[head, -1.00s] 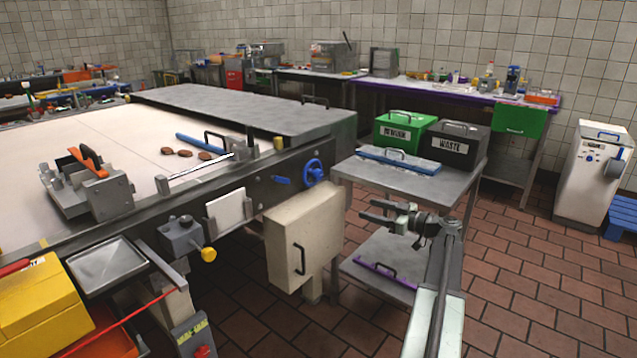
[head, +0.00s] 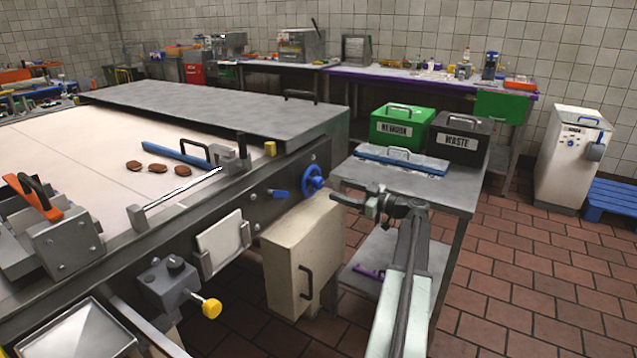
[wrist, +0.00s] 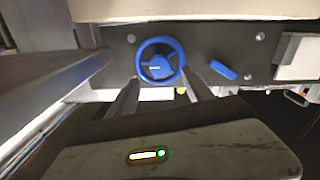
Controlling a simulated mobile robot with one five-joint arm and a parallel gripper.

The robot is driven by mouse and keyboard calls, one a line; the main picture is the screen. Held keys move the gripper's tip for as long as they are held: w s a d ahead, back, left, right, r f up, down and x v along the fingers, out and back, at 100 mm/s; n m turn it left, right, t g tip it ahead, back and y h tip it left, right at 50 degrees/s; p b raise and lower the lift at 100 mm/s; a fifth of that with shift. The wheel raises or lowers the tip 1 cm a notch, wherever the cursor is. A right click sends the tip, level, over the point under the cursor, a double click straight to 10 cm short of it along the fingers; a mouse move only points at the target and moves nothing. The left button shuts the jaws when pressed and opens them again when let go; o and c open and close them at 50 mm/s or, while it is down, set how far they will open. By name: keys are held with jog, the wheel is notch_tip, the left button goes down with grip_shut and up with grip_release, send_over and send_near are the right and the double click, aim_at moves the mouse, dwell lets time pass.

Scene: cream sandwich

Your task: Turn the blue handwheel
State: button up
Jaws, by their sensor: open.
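The blue handwheel (head: 313,179) sits on the dark side panel of the long machine in the head view. It also shows in the wrist view (wrist: 160,60), ahead of the fingers, with a rim and a central hub. My gripper (head: 350,202) is open and empty, to the right of and slightly below the wheel in the head view. In the wrist view its two fingers (wrist: 162,92) point toward the wheel, one toward each side of its lower rim. I see no contact for certain. A small blue lever (wrist: 223,70) is beside the wheel.
A cream box (head: 300,255) hangs below the wheel.

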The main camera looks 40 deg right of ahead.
aim_at(322, 184)
jog(key=x, duration=0.7)
jog(key=shift+w, duration=0.35)
jog(key=c, duration=1.2)
jog(key=shift+d, duration=0.15)
grip_shut()
jog(key=shift+m, duration=0.4)
